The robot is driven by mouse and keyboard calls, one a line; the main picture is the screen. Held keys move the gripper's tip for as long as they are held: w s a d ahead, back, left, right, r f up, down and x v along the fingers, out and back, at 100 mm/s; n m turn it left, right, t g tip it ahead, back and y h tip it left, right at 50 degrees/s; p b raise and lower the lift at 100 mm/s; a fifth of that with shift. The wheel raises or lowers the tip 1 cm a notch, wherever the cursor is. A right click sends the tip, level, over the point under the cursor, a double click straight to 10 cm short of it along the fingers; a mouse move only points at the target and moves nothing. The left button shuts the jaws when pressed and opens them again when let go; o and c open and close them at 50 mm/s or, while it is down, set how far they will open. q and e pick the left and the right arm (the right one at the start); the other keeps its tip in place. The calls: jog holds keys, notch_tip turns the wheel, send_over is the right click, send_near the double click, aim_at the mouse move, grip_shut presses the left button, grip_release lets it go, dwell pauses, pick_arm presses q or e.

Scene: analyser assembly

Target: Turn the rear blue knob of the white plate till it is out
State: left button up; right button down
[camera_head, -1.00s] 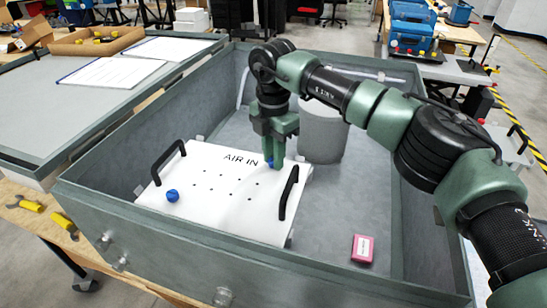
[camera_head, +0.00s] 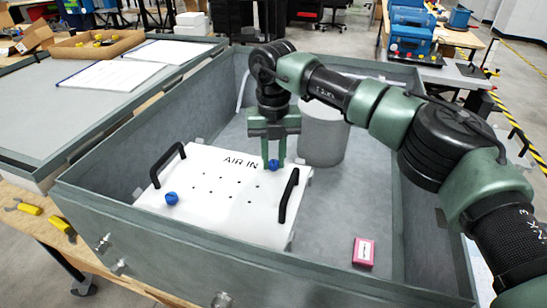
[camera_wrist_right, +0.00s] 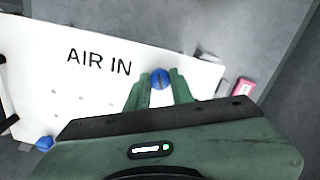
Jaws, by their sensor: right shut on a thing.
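The white plate (camera_head: 215,212) lies in the grey box, printed AIR IN, with two black handles. The rear blue knob (camera_head: 273,165) is at its back right corner, by the lettering. My right gripper (camera_head: 274,161) points down over that corner and is shut on the rear knob, one green finger on each side. The right wrist view shows the knob (camera_wrist_right: 160,78) between the fingertips. I cannot tell whether the knob is still seated in the plate. The front blue knob (camera_head: 172,198) sits at the plate's front left. My left gripper is not in view.
A grey cylinder (camera_head: 322,137) stands in the box just behind and right of my right gripper. A small pink box (camera_head: 363,252) lies on the box floor at the right. The box walls (camera_head: 130,222) surround the plate. The floor right of the plate is mostly clear.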

jog(key=n, duration=0.5)
jog(key=shift+n, duration=0.3)
jog(key=n, duration=1.1)
jog(key=shift+f+p, duration=0.1)
jog(key=shift+p, duration=0.3)
jog(key=n, duration=1)
jog(key=shift+s+n+p, duration=0.1)
jog(key=shift+n+p, duration=0.2)
jog(key=shift+n, duration=0.1)
jog(key=n, duration=0.5)
jog(key=shift+f, duration=0.1)
jog(key=n, duration=0.5)
jog(key=shift+n, duration=2.6)
